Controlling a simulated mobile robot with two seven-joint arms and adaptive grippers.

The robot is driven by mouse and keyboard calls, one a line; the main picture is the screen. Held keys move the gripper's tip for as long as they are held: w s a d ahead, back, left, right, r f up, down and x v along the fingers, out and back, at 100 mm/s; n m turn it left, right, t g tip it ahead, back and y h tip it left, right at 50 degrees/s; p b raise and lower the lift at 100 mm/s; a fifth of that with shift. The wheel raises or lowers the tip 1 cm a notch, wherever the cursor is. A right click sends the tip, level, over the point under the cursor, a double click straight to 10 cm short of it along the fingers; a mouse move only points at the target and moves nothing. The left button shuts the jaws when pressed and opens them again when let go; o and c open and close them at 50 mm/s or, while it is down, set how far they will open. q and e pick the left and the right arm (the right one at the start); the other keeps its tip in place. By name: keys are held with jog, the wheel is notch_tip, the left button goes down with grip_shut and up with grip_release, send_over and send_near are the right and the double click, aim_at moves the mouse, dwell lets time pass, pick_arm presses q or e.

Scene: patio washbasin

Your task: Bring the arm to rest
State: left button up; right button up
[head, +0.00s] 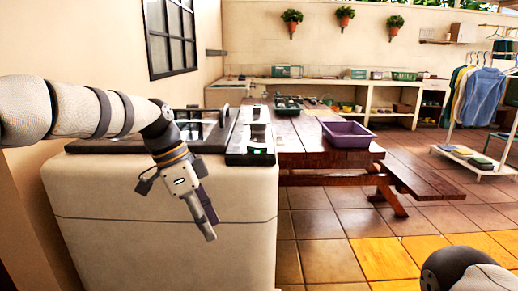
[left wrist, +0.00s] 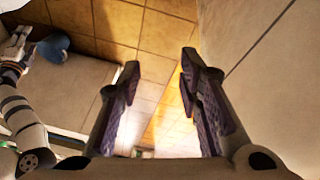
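My left arm (head: 90,112) comes in from the left in the head view and bends down at the wrist. My left gripper (head: 208,226) hangs in front of the white washbasin block (head: 150,210), pointing down. In the left wrist view the left gripper (left wrist: 160,85) has its two fingers wide apart, with only floor tiles between them. It is empty. Part of my right arm (head: 465,272) shows at the bottom right of the head view; its gripper is out of the picture.
The block's top carries dark trays. Behind it stands a wooden picnic table (head: 300,135) with a purple tub (head: 346,135) and a bench (head: 425,180). A clothes rack (head: 480,100) stands at right. Tiled floor (head: 330,245) is clear in front of the bench.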

pick_arm(q)
jog(key=s+f+n+g, duration=0.1)
jog(key=s+f+n, duration=0.3)
jog(key=s+f, duration=0.7)
jog(key=s+f+n, duration=0.3)
jog(key=s+f, duration=0.4)
jog(key=f, duration=0.8)
jog(key=s+a+f+n+y, duration=0.1)
jog(key=s+a, duration=0.3)
jog(key=s, duration=0.5)
jog(key=s+a+f+n+y+p, duration=0.1)
jog(key=s+a+n, duration=0.3)
jog(key=s, duration=0.6)
jog(key=s+a+f+n+g+y, duration=0.1)
jog(key=s+a+n+y, duration=0.1)
jog(key=s, duration=0.8)
jog(key=shift+a+n+p, duration=0.3)
jog(key=shift+a+n, duration=0.3)
jog(key=shift+a, duration=0.35)
pick_arm(e)
jog(key=shift+w+r+t, duration=0.5)
jog(key=shift+w+r, duration=0.45)
jog(key=shift+r, duration=0.15)
